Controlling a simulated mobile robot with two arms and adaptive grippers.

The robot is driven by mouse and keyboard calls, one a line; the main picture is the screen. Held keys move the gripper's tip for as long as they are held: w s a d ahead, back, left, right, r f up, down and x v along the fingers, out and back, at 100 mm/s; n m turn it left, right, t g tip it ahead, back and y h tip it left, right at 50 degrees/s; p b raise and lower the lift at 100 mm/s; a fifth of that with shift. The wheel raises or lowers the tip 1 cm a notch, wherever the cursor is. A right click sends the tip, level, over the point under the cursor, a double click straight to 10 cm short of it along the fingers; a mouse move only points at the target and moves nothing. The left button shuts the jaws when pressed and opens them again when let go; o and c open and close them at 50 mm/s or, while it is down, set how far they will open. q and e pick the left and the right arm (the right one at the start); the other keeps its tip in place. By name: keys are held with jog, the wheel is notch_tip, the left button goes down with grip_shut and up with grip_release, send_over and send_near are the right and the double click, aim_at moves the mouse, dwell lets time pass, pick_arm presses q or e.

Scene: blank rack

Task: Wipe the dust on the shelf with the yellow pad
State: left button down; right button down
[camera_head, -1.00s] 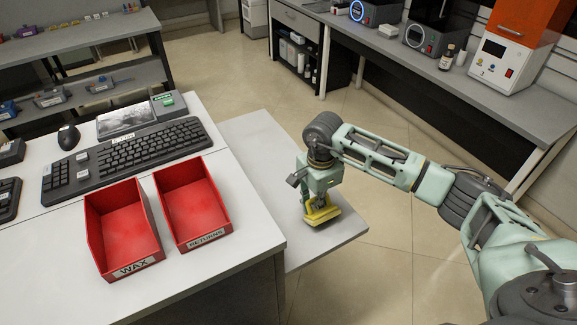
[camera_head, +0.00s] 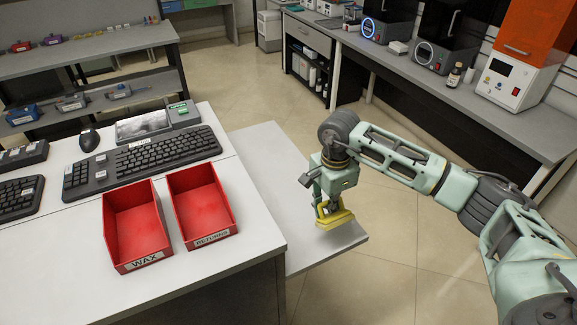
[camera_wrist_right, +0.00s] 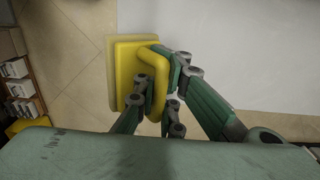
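My right gripper (camera_head: 325,206) is shut on the handle of the yellow pad (camera_head: 336,220). It holds the pad over the right edge of the low grey shelf (camera_head: 268,160), beside the white worktop. In the right wrist view the fingers (camera_wrist_right: 172,88) close around the pad's looped handle, and the pad (camera_wrist_right: 125,75) sticks out past the shelf (camera_wrist_right: 240,50) over the floor. I cannot tell whether the pad touches the shelf surface. No dust shows clearly on the visible part of the shelf. My left gripper is not in view.
A red WAX bin (camera_head: 137,225) and a red RETURNS bin (camera_head: 201,205) stand on the white worktop (camera_head: 70,260) left of the shelf. A keyboard (camera_head: 140,163) lies behind them. A bench with machines (camera_head: 440,75) runs along the right. Open floor lies between.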

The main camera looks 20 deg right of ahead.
jog(key=shift+r+p, duration=0.45)
jog(key=shift+r, duration=0.9)
jog(key=shift+s, duration=0.1)
